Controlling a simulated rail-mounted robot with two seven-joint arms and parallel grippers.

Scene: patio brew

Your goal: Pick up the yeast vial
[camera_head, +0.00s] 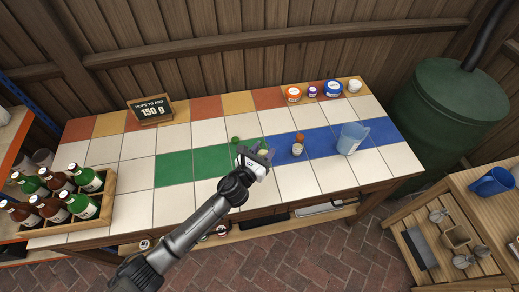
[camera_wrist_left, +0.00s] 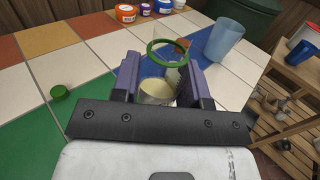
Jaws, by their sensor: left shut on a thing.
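The yeast vial (camera_wrist_left: 157,91) looks like a clear vessel with a green ring at its top and cream-coloured contents. It sits between the two fingers of my left gripper (camera_wrist_left: 160,80), which is shut on it. In the head view my left gripper (camera_head: 259,155) is over the tiled table near the right end of the green tiles, hiding most of the vial. I cannot tell whether the vial touches the table. My right gripper is not in view.
A bottle crate (camera_head: 106,206) is at left. White tiles between are clear.

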